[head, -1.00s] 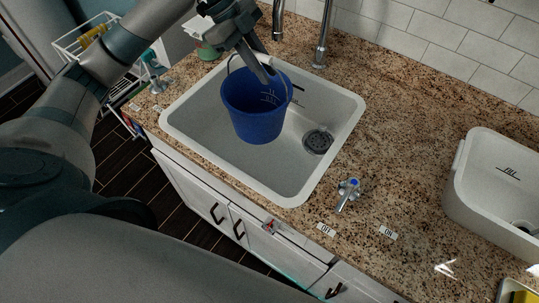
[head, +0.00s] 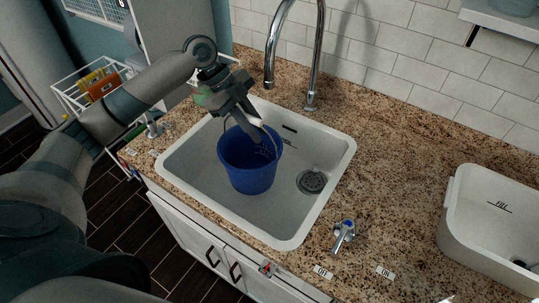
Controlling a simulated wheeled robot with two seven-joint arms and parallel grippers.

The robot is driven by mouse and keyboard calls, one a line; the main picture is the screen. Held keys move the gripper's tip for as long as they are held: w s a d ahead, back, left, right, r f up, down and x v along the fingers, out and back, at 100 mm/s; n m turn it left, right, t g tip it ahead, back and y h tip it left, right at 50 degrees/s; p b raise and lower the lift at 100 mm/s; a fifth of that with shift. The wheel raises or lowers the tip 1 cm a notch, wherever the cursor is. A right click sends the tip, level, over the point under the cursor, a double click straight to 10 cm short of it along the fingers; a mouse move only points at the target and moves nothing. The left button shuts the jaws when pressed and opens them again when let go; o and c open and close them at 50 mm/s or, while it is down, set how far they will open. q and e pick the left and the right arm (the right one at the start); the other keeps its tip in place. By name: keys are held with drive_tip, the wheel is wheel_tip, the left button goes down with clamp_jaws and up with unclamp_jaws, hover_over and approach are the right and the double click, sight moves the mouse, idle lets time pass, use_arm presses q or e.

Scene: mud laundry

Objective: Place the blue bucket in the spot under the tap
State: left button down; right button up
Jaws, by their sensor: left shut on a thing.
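The blue bucket (head: 248,172) is upright inside the white sink (head: 200,196), left of the drain. I cannot tell whether its bottom touches the basin. My left gripper (head: 256,132) reaches in from the left and is shut at the bucket's top, by its handle; the exact grip is partly hidden. The chrome tap (head: 319,50) arches up behind the sink, and its spout end is above and behind the bucket in this view. The right gripper is not in view.
A small blue-topped valve handle (head: 343,233) stands on the granite counter (head: 395,170) in front right of the sink, near two small labels. A white basin (head: 480,218) is at the right. A white wire rack (head: 85,100) stands at the left.

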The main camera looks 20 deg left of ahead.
use_arm(q)
wheel_tip(320, 180, down, 8)
drive_tip(key=p, duration=0.2)
drive_tip(key=shift+d+r, duration=0.1)
drive_tip(key=shift+r, duration=0.05)
drive_tip(key=d+p, duration=0.2)
drive_tip(key=d+f+p, duration=0.1)
drive_tip(key=shift+w+d+f+p, duration=0.15)
drive_tip(key=shift+d+p, duration=0.25)
drive_tip(key=shift+f, duration=0.1)
